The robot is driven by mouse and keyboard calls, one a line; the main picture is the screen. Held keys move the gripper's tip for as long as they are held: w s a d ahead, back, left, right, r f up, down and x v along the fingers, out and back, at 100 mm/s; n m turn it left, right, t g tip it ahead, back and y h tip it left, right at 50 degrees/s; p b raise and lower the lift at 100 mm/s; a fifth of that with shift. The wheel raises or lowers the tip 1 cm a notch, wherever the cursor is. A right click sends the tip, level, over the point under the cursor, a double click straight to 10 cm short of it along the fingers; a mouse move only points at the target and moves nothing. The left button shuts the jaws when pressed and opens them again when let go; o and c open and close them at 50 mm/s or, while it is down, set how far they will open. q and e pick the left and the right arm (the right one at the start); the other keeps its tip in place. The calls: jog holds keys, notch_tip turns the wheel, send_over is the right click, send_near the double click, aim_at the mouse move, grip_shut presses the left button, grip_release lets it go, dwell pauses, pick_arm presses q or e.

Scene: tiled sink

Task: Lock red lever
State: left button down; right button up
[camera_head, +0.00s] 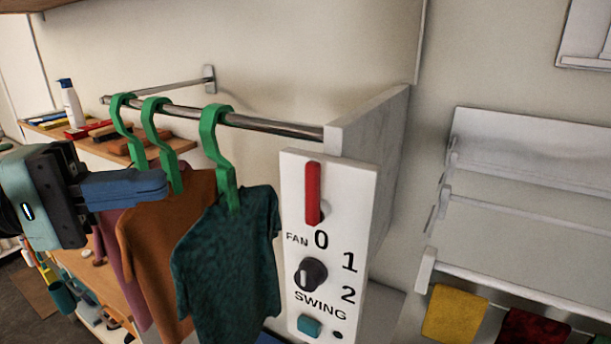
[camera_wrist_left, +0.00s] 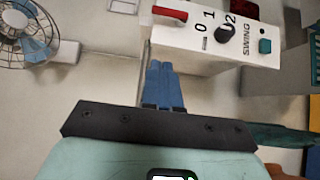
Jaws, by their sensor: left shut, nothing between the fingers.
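The red lever (camera_head: 313,193) stands upright near the top of the white control panel (camera_head: 352,205). In the left wrist view the red lever (camera_wrist_left: 170,13) shows at the top, on the left end of the panel. My left gripper (camera_head: 160,187) has blue fingers that are closed together and empty. In the head view it is to the left of the lever, in front of the green hangers, and apart from the panel. In the left wrist view its fingertips (camera_wrist_left: 160,66) point toward the panel below the lever. My right gripper is in neither view.
A dark knob (camera_head: 311,274) and a teal button (camera_head: 309,326) sit lower on the panel. Green hangers (camera_head: 214,140) with shirts (camera_head: 230,265) hang from a metal rail (camera_head: 275,125) between the gripper and panel. A fan (camera_wrist_left: 22,35) shows at left in the wrist view.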

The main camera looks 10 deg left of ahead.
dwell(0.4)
pick_arm(q)
send_near(316, 193)
jog(key=shift+w+d, duration=2.1)
jog(key=shift+d, duration=0.15)
jog(key=shift+w+r, duration=0.1)
jog(key=shift+r, duration=0.2)
